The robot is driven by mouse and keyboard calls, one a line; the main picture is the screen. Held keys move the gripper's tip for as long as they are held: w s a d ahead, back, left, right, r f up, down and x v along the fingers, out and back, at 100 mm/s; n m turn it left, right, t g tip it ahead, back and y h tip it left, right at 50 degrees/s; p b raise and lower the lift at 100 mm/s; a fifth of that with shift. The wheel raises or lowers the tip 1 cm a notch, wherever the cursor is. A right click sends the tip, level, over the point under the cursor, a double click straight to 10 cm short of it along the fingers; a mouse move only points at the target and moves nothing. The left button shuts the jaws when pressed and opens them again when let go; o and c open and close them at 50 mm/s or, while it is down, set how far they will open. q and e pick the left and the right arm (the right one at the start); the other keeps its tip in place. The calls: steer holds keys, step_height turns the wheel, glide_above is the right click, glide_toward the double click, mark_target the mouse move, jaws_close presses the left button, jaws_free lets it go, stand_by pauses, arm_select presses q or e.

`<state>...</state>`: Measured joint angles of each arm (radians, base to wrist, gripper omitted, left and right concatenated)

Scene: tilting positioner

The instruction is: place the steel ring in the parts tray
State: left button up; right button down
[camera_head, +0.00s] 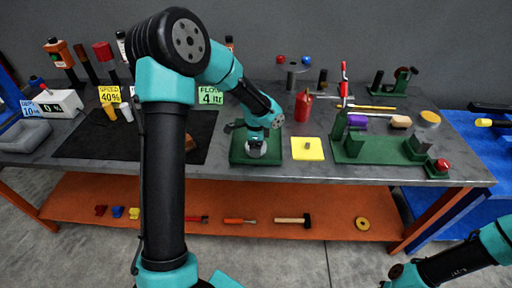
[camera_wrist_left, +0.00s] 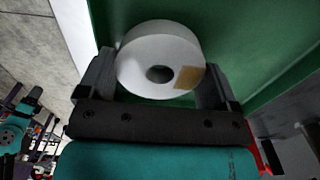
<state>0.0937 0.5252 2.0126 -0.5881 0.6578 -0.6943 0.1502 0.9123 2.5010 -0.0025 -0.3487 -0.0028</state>
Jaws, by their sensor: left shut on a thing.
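The steel ring (camera_wrist_left: 160,52) is a pale grey, thick ring with a dark hole and a tan patch on its face. My left gripper (camera_wrist_left: 157,78) is shut on it, one finger on each side. In the head view my left gripper (camera_head: 257,141) is over a green square tray-like piece (camera_head: 238,158) near the table's front edge, with the ring (camera_head: 256,152) just under it. The wrist view shows green surface and a raised edge close behind the ring; whether the ring touches it I cannot tell. My right gripper is out of view.
A yellow square pad (camera_head: 307,149) lies to the right, then a green fixture (camera_head: 375,150) with uprights and a red button (camera_head: 441,165). A red bottle (camera_head: 303,106) stands behind. A black mat (camera_head: 140,135) and grey bin (camera_head: 22,135) are at left.

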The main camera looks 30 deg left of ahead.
arm_select(q)
steer(key=shift+f, duration=0.75)
steer(key=shift+f, duration=0.15)
steer(key=o, duration=1.1)
step_height(320, 180, up, 12)
